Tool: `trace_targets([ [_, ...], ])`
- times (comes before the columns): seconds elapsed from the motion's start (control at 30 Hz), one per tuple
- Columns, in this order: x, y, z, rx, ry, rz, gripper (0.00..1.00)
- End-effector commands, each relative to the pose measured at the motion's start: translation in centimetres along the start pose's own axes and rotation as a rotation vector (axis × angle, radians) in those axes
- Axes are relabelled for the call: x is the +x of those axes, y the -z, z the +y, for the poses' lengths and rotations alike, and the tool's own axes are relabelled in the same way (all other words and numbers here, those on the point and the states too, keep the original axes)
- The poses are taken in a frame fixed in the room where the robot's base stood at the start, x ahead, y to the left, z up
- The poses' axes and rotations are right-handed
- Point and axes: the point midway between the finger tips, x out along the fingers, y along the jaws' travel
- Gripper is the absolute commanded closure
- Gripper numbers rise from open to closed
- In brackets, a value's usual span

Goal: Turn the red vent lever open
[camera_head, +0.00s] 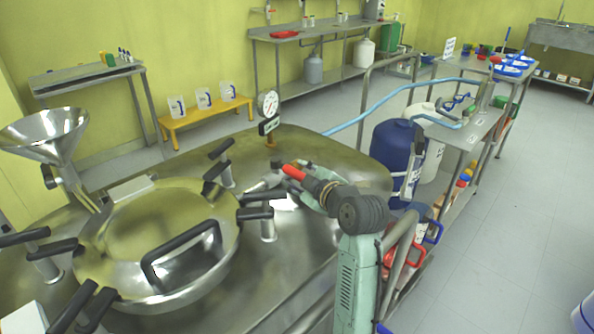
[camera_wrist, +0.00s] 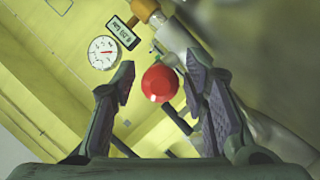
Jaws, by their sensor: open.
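The red vent lever (camera_head: 294,171) stands above the steel reactor lid in the head view, close to my arm's end. In the wrist view the lever's red end (camera_wrist: 160,83) appears round and lies between my two fingers. My gripper (camera_wrist: 163,78) is open, with a finger on either side of the red end. Gaps show on both sides, so the fingers do not appear to touch it. The rest of the lever is largely hidden behind its red end in the wrist view. In the head view my wrist partly hides the fingers.
A pressure gauge (camera_head: 267,104) with a small display (camera_head: 269,126) stands behind the lever; the gauge also shows in the wrist view (camera_wrist: 103,52). Black clamp handles (camera_head: 219,149) ring the round hatch (camera_head: 150,235). A blue drum (camera_head: 394,148) stands right of the reactor.

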Motion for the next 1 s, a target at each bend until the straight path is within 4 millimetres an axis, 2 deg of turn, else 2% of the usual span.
trace_targets([
  [0.13, 0.93, 0.01, -0.02, 0.000, 0.001, -0.001, 0.59],
  [0.4, 1.08, -0.02, -0.04, -0.001, -0.001, -0.001, 0.59],
  [1.0, 1.04, -0.01, -0.02, -0.001, -0.001, -0.001, 0.99],
])
